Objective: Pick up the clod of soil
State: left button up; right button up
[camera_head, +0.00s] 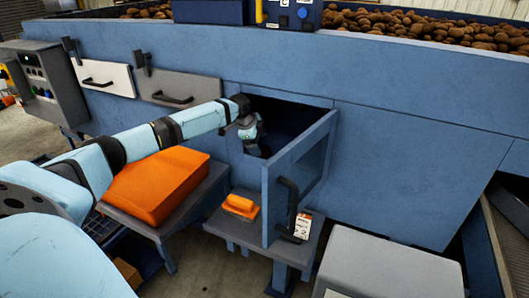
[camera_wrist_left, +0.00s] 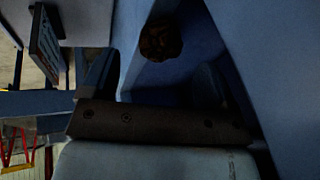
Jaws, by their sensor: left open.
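A dark brown, rounded lump (camera_wrist_left: 161,40), which looks like the clod of soil, lies in the dim blue interior in the left wrist view. It is ahead of my left gripper (camera_wrist_left: 153,78), between the lines of its two fingers and apart from them. The gripper is open and empty. In the head view my left gripper (camera_head: 261,145) reaches into the open hatch (camera_head: 290,113) of the blue machine. The lump is hidden there. My right gripper is not in view.
The hatch door (camera_head: 300,180) stands open just right of my left gripper, with a dark handle. Potatoes (camera_head: 435,25) lie on top of the machine.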

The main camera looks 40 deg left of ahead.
aim_at(262, 148)
pick_arm(q)
jog(key=x, duration=0.5)
jog(key=shift+r, duration=0.1)
jog(key=c, duration=1)
